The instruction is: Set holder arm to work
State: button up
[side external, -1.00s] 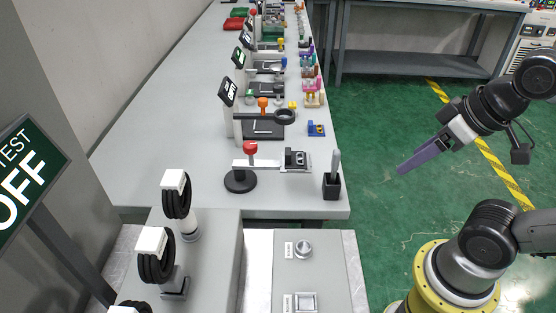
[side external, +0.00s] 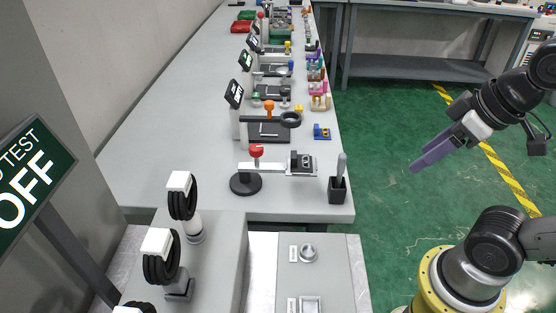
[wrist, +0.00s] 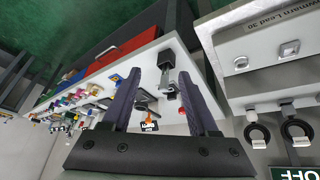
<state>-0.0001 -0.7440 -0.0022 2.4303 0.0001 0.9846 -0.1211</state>
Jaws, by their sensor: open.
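The holder arm (side external: 274,167) is a pale flat bar near the front of the long grey table. It stands on a round black base (side external: 246,183) with a red knob (side external: 256,151) above it. The bar points right and carries a small black and grey clamp-like block (side external: 301,163) at its end. My gripper (side external: 415,168) is open and empty, with purple fingers, in the air right of the table and apart from the holder arm. In the wrist view my gripper (wrist: 160,78) frames part of the table; the holder arm is hard to make out there.
A black cup with a grey stick (side external: 338,188) stands at the table's front right corner. Behind the holder arm are an orange-knobbed stand with a ring (side external: 290,118) and a blue block (side external: 321,132). A sign reading OFF (side external: 30,185) is at left. Green floor separates my arm from the table.

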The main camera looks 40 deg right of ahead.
jog(key=w+a+r+n+g, duration=0.1)
jog(key=w+r+n, duration=0.2)
jog(key=w+r, duration=0.5)
jog(key=n+g, duration=0.4)
jog(key=n, duration=0.1)
send_over(274, 166)
notch_tip(274, 166, down, 7)
notch_tip(274, 166, down, 14)
jog(key=shift+r, duration=0.15)
grip_shut()
jog(key=shift+r, duration=0.1)
